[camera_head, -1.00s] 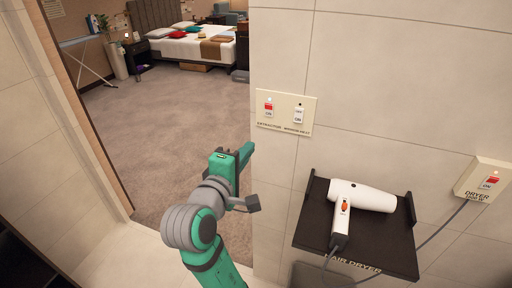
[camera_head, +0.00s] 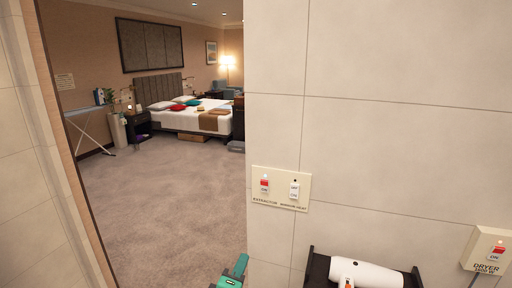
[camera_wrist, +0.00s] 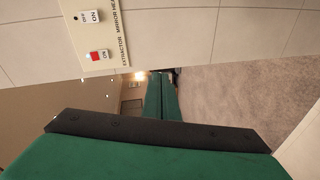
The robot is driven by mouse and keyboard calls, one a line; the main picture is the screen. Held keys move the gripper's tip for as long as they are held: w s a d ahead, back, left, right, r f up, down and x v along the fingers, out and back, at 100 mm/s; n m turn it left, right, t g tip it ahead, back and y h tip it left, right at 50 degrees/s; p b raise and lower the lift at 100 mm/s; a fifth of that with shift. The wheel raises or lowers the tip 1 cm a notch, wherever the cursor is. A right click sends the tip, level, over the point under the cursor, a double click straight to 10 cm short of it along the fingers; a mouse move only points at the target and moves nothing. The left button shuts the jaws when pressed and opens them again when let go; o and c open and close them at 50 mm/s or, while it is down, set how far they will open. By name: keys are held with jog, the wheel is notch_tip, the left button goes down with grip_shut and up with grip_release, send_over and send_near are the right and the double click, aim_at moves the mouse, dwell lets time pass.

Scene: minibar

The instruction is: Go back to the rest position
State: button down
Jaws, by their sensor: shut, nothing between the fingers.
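My gripper (camera_head: 241,262) shows only as a green tip at the bottom edge of the head view, left of the tiled wall. Most of my arm is out of that view. In the wrist view the green fingers (camera_wrist: 162,98) lie together, shut with nothing between them. They point past the wall edge toward the carpeted room and touch nothing that I can see.
The tiled wall (camera_head: 400,150) carries a switch plate (camera_head: 281,188). A white hair dryer (camera_head: 366,273) lies on a dark shelf at the bottom right, beside the dryer switch box (camera_head: 487,250). The carpet (camera_head: 180,190) beyond the doorway is open, with a bed (camera_head: 200,122) behind.

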jog(key=s+a+f+m+y, duration=0.1)
jog(key=s+f+m+y, duration=0.15)
jog(key=s+f, duration=0.7)
jog(key=s+f+m+y, duration=0.1)
jog(key=s+f+m, duration=0.2)
jog(key=s+f, duration=0.65)
jog(key=s+d+f+m, duration=0.2)
jog(key=s+m, duration=0.1)
jog(key=s, duration=0.7)
jog(key=s+d+f+m, duration=0.2)
jog(key=s+d+m, duration=0.1)
jog(key=s, duration=0.8)
jog(key=shift+m, duration=0.75)
